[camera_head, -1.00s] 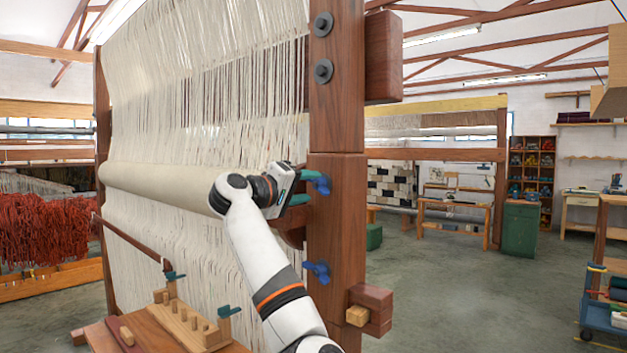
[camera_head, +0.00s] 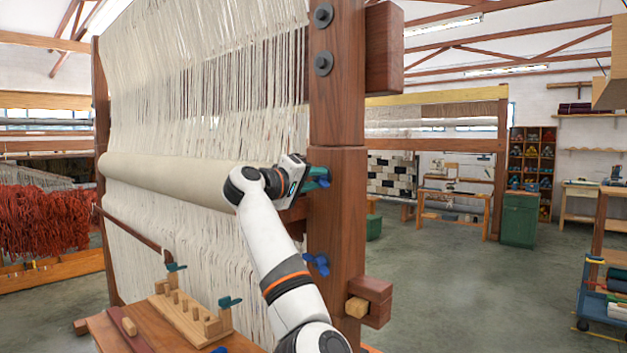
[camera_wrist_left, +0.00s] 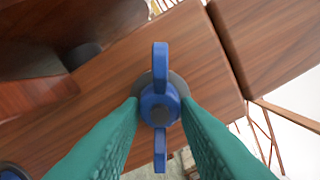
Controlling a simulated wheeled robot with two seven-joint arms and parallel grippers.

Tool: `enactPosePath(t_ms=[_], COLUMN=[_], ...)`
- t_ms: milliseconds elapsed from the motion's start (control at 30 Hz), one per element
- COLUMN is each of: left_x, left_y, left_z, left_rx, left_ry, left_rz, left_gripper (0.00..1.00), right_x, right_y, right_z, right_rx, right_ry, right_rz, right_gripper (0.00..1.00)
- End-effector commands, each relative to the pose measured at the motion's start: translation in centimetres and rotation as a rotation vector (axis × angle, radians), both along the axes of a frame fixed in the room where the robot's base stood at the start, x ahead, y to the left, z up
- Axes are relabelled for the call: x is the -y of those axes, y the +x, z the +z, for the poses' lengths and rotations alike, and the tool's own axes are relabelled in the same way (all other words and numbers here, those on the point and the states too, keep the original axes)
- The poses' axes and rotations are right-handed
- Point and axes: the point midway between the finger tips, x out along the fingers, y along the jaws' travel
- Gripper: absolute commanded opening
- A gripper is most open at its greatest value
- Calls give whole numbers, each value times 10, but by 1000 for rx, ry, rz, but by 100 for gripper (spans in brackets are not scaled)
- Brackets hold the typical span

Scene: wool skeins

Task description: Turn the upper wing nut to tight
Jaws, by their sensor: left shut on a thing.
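The upper wing nut (camera_head: 325,180) is blue and sits on the wooden loom post. In the left wrist view the upper wing nut (camera_wrist_left: 160,104) has its two wings in line up and down the picture, with a dark washer behind. My left gripper (camera_head: 315,179) has teal fingers on both sides of its hub; it is shut on the nut. The left gripper's fingers also fill the lower wrist view (camera_wrist_left: 158,112). The lower wing nut (camera_head: 317,264) is on the same post, below. My right gripper is not in view.
The loom post (camera_head: 337,220) stands upright, with dark bolts above and a wooden block (camera_head: 370,302) low on its right. The cloth roll (camera_head: 165,178) and warp threads lie left. A wooden bench (camera_head: 125,335) with a pegged rack (camera_head: 188,312) is below.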

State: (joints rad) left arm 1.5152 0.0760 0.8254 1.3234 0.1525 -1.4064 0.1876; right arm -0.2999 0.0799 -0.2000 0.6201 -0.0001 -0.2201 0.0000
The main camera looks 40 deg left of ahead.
Motion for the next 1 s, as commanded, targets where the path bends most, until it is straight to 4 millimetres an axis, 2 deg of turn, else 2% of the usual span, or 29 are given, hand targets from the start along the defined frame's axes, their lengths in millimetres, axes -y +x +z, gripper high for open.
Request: enactPosePath(t_ms=[367, 700, 1000], left_x=[-2, -3, -4], left_y=[0, 0, 0], left_z=[-5, -5, -5], left_rx=[10, 34, 58], left_ry=[166, 476, 760], left_rz=[3, 2, 0], left_gripper=[7, 7, 7], right_x=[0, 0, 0], right_y=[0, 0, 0], right_z=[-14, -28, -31], right_rx=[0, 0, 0], right_ry=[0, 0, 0], right_rz=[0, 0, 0], right_gripper=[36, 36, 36])
